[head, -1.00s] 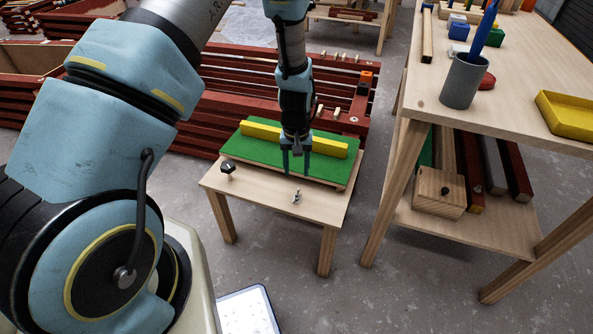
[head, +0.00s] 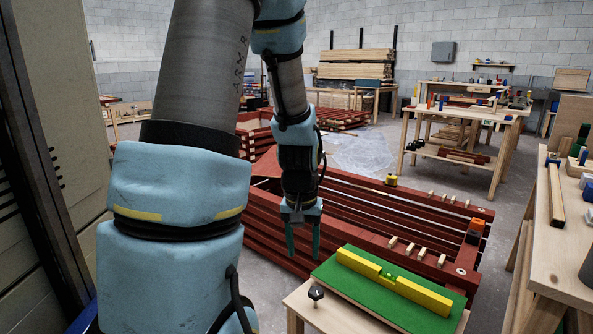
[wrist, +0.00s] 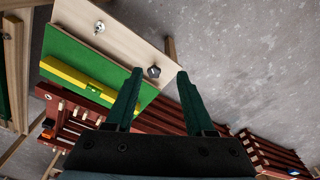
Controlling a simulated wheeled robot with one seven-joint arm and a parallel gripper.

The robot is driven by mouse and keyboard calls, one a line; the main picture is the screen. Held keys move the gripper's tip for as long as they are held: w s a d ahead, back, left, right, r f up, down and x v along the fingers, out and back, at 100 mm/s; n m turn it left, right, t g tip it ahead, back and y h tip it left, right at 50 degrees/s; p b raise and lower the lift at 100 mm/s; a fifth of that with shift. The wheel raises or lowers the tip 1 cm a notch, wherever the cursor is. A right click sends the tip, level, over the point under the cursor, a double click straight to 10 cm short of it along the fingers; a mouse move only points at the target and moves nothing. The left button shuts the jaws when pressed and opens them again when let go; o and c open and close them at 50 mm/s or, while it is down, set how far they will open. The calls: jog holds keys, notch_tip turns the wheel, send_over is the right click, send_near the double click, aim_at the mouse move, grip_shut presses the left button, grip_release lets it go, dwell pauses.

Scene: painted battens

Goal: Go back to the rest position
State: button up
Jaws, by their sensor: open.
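My gripper (head: 302,245) hangs at the end of my arm, fingers pointing down, open and empty. In the head view it is left of the small wooden table (head: 335,318) and in front of the dark red battens. In the wrist view its two dark fingers (wrist: 155,95) are spread with nothing between them. A black knob (head: 316,293) stands on the table's left corner. In the wrist view a small metal piece (wrist: 99,27) also lies on the table.
Stacked dark red battens (head: 350,215) fill the floor behind the small table. A workbench (head: 565,235) stands at the right edge. Another bench (head: 470,112) is farther back. Grey floor (wrist: 240,60) is clear beside the small table in the wrist view.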

jog(key=s+a+r+n, duration=0.1)
jog(key=s+a+r, duration=0.4)
jog(key=a, duration=0.3)
notch_tip(320, 180, up, 14)
jog(key=p, duration=1.4)
jog(key=shift+s+a+t, duration=0.15)
jog(key=shift+s+t, duration=0.1)
jog(key=shift+t, duration=0.05)
jog(key=shift+f, duration=0.1)
